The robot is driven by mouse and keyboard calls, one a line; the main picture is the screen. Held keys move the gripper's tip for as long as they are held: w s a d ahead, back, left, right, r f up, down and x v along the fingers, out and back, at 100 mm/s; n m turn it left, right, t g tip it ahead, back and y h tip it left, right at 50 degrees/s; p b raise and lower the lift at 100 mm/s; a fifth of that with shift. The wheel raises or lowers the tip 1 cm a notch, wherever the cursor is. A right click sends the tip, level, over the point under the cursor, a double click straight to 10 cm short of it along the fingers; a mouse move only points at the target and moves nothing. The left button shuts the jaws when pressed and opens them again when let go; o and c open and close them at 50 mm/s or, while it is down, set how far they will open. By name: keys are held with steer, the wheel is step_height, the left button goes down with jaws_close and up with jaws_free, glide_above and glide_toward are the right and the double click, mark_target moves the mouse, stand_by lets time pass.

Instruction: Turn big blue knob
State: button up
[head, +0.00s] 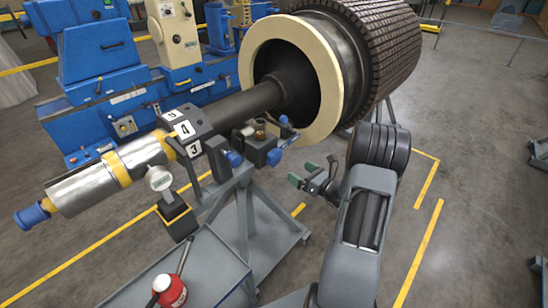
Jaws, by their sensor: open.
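Two blue knobs show on the grey stand under the shaft. One knob (234,159) is at the left of the stand head. The other knob (275,157) is at its right, on the side facing my gripper. They look similar in size, and I cannot tell which is the big one. My gripper (303,174) has green-tipped fingers spread apart and empty. It is right of and slightly below the right knob, with a gap between them.
A large rotor (375,60) with a cream ring (325,105) and dark shaft (240,108) lies above the stand (242,190). A blue end cap (30,215) is at far left. Floor at right is mostly clear.

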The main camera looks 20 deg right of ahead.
mark_target(277, 159)
steer(key=p+x, duration=0.1)
steer(key=x, duration=1.2)
steer(key=shift+w+f+p, duration=0.1)
steer(key=shift+p, duration=0.3)
steer(key=c, duration=0.9)
